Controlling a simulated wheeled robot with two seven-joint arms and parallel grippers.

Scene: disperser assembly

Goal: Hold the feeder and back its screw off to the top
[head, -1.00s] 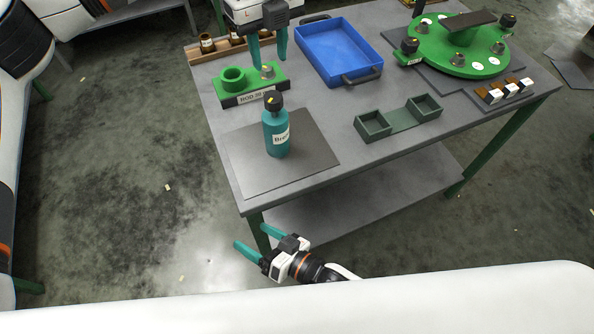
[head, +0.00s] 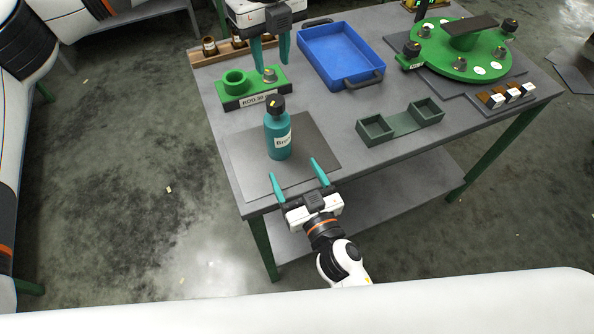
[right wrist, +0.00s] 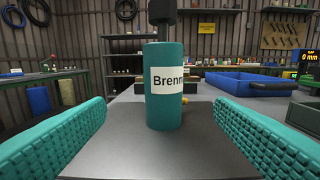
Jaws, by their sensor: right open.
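The feeder, a teal cylinder (head: 278,136) labelled "Brenn…", stands upright on the dark mat, with a black screw cap (head: 275,103) on top. It also shows in the right wrist view (right wrist: 165,108), centred ahead between the fingers, its top cut off by the frame. My right gripper (head: 295,168) is open and empty at the table's front edge, just in front of the feeder and pointing at it, not touching. My left gripper (head: 272,66) hangs open, fingers apart, above the green stand behind the feeder.
The green stand (head: 235,91) holds a ring and a small grey fitting. A blue tray (head: 372,66) lies behind, a dark green two-pocket holder (head: 376,129) to the right, and a green round fixture (head: 440,62) at back right. The mat (head: 312,147) is otherwise clear.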

